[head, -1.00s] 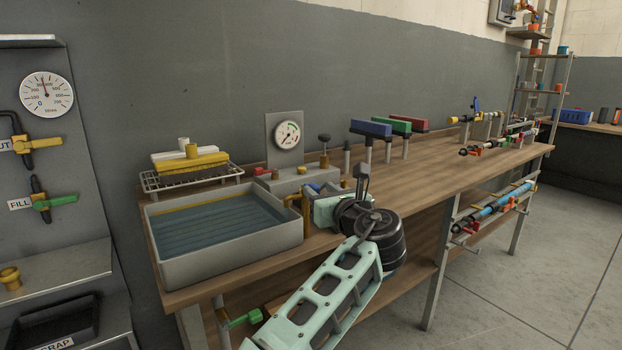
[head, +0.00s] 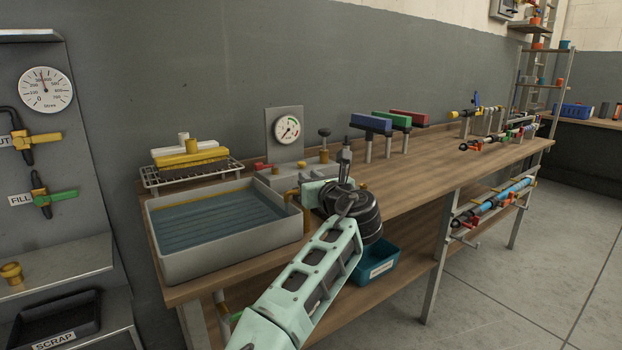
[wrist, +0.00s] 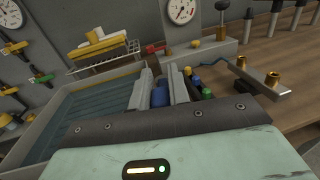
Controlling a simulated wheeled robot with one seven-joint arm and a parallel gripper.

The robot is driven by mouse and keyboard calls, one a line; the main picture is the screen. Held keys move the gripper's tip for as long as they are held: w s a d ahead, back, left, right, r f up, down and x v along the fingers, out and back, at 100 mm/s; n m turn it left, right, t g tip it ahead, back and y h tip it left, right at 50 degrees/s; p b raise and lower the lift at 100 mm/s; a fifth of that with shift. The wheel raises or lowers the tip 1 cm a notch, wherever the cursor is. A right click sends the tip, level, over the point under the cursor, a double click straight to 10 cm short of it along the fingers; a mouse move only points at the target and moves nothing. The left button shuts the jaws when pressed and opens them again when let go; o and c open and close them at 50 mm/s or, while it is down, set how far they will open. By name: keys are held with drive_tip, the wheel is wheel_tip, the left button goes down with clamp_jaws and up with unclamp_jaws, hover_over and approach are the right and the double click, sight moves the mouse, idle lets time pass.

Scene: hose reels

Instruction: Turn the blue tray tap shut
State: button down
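A grey tray (head: 230,246) of bluish water stands at the left end of the wooden bench. A brass pipe (head: 293,196) is at its right side. My gripper (head: 310,188) is beside the tray's right edge, partly hidden by its own wrist. In the wrist view, my gripper (wrist: 159,88) has its two grey fingers apart, with a blue handle (wrist: 160,95), apparently the tray tap's, in the gap. I see no clear closing on it. The tap's body is hidden.
Small blue, green and yellow parts (wrist: 203,88) lie right of the fingers. A grey block with a gauge (head: 287,129) and knobs stands behind. A wire rack (head: 190,172) is behind the tray. A blue bin (head: 376,266) sits below the bench top.

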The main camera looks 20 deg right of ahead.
drive_tip(key=shift+a, duration=0.15)
drive_tip(key=m+h+p, duration=0.2)
drive_tip(key=h, duration=0.1)
drive_tip(key=a+m+g+h+p, duration=0.1)
drive_tip(key=m+h, duration=0.1)
drive_tip(key=h, duration=0.2)
drive_tip(key=a+m+g+h+p, duration=0.1)
drive_tip(key=m+h+p, duration=0.1)
drive_tip(key=m+h, duration=0.1)
drive_tip(key=shift+w+r+h+p, duration=0.2)
drive_tip(key=shift+r+h+p, duration=0.1)
drive_tip(key=shift+p, duration=0.05)
drive_tip(key=shift+w+a+f+m+g+h+p, duration=0.1)
drive_tip(key=shift+w+a+m+g+h+p, duration=0.15)
drive_tip(key=shift+m+g+h, duration=1.3)
drive_tip(key=shift+w+a+f+m+g+h+p, duration=0.1)
drive_tip(key=shift+w+a+m+g+h+p, duration=0.2)
drive_tip(key=shift+m+g+h, duration=1.2)
drive_tip(key=shift+w+a+f+m+g+h+p, duration=0.1)
drive_tip(key=shift+w+m+g+h, duration=0.25)
drive_tip(key=shift+m+g+h, duration=1.15)
drive_tip(key=shift+g, duration=0.75)
drive_tip(key=shift+d, duration=0.1)
